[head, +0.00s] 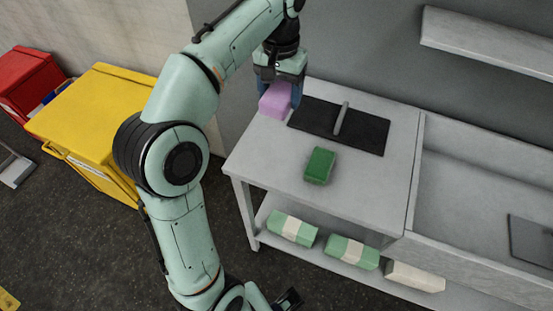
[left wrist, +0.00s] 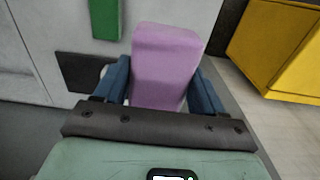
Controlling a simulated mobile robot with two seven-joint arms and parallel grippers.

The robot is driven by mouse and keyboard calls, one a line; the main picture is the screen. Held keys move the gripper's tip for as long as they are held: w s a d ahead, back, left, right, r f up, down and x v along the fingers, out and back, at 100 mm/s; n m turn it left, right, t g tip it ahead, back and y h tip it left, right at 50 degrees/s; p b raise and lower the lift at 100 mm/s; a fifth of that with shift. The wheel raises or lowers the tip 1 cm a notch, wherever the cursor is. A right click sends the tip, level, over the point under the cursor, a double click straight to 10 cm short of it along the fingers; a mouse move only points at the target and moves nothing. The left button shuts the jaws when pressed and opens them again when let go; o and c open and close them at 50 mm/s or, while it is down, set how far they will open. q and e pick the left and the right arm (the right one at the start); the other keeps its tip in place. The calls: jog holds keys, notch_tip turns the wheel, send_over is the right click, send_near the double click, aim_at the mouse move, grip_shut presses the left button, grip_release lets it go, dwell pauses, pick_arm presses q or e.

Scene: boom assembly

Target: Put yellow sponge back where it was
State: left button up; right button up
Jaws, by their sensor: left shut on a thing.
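No yellow sponge shows in either view. My left gripper (head: 280,88) is at the back left corner of the table, pointing down. Its blue fingers are shut on a pink-purple block (head: 274,101), which looks like a sponge. In the left wrist view the block (left wrist: 165,65) sits between both fingers. Whether it touches the tabletop is unclear. A green sponge (head: 319,166) lies on the tabletop (head: 270,150), in front and to the right of the block. My right gripper cannot be made out.
A black mat (head: 365,132) with a grey bar (head: 341,118) lies right of the block. Green-and-white packs (head: 291,229) and a pale pack (head: 414,277) lie on the lower shelf. A yellow bin (head: 92,108) and a red bin (head: 25,80) stand left. A wall shelf (head: 490,45) hangs back right.

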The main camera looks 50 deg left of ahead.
pick_arm(q)
jog(key=shift+s+a+r, duration=0.1)
jog(key=shift+s+r, duration=0.2)
jog(key=shift+s, duration=0.25)
jog(key=shift+s+f+b, duration=0.15)
jog(key=shift+f+b, duration=0.1)
jog(key=shift+b, duration=0.05)
jog(key=b, duration=0.4)
send_over(275, 155)
notch_tip(275, 155, down, 14)
jog(key=shift+r, duration=0.1)
jog(key=shift+f+b, duration=0.75)
jog(key=shift+f, duration=1.9)
pick_arm(e)
jog(key=shift+t, duration=0.4)
jog(key=shift+w+f, duration=0.2)
jog(key=shift+f, duration=0.7)
jog(key=shift+w+f, duration=0.25)
jog(key=shift+f, duration=0.65)
jog(key=shift+w+f, duration=0.2)
jog(key=shift+f, duration=0.7)
pick_arm(q)
jog(key=shift+f, duration=0.1)
pick_arm(e)
jog(key=shift+f, duration=0.1)
pick_arm(q)
jog(key=o, duration=1)
